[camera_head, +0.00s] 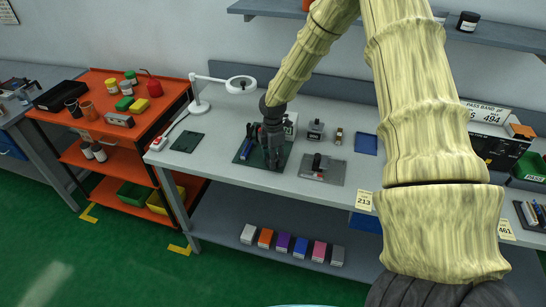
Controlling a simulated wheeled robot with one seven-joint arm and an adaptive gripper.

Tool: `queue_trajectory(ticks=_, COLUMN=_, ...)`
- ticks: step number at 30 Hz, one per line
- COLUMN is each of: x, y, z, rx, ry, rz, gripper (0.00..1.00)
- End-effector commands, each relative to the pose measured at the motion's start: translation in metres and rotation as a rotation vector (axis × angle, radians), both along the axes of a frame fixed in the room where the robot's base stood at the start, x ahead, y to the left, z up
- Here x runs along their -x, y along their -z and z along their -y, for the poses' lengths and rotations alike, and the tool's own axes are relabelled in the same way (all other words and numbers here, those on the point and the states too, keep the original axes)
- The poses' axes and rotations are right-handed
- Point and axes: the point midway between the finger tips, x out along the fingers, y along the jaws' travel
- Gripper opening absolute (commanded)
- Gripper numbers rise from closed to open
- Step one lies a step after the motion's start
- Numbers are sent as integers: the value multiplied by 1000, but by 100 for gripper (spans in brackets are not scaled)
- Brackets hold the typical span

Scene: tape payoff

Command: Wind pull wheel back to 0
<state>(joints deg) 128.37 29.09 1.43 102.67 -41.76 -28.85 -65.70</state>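My gripper (274,164) is dark and points down over a dark green mat (241,157) on the grey bench. I cannot tell whether the fingers touch anything or are open or shut.
Right of the mat is a grey plate with a black-handled fixture (318,166). Behind stand a small grey device (316,130) and a blue tray (366,144). A white magnifier lamp (239,86) and a green pad (188,142) are at left. An orange cart (98,126) stands further left.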

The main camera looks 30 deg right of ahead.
Motion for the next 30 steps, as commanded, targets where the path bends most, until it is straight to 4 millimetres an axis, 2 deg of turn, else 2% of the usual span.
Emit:
queue_trajectory(ticks=12, x=-3, y=-3, z=2, rx=2, ry=-5, rz=6, gripper=20)
queue_trajectory(ticks=13, x=-3, y=-3, z=2, rx=2, ry=-4, rz=6, gripper=50)
queue_trajectory(ticks=16, x=-3, y=-2, z=1, rx=2, ry=-5, rz=5, gripper=66)
queue_trajectory(ticks=26, x=-2, y=-2, z=0, rx=0, ry=-5, rz=3, gripper=66)
queue_trajectory(ticks=30, x=-2, y=-9, z=0, rx=0, ry=-5, rz=3, gripper=66)
